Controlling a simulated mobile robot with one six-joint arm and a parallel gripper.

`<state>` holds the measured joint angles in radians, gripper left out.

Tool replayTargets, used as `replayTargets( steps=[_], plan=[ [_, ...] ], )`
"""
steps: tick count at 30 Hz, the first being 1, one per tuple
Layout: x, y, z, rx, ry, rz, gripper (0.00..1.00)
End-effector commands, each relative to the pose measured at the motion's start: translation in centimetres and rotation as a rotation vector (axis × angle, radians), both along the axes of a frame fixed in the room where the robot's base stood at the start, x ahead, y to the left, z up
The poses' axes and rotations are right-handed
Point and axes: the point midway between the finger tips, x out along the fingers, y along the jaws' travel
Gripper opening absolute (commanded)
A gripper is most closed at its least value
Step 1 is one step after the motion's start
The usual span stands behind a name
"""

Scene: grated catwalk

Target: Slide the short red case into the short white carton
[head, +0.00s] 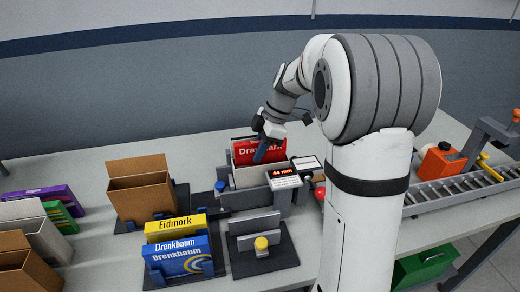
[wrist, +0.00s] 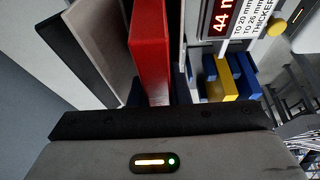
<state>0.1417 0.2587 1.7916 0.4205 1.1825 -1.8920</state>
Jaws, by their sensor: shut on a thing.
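In the wrist view the red case (wrist: 151,50) runs up from the dark jaw of my gripper (wrist: 155,112).
An open brown carton (head: 140,195) is at left. Yellow (head: 175,227) and blue (head: 178,259) cases stand in front, beside a grey fixture (head: 262,250). A roller conveyor (head: 450,193) is at right.

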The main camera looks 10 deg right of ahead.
Motion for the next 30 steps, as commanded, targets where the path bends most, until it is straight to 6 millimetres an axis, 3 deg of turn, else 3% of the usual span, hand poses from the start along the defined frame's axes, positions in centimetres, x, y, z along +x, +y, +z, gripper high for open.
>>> replayTargets(
  steps=[11, 12, 21, 30],
  plan=[
    [0.01, -0.01, -0.01, 0.000, -0.001, 0.000, 0.00],
    [0.01, 0.00, -0.01, 0.000, -0.001, 0.000, 0.17],
    [0.02, -0.01, -0.03, 0.000, -0.001, 0.000, 0.41],
    [0.06, -0.02, -0.04, 0.000, -0.002, -0.001, 0.42]
  ],
)
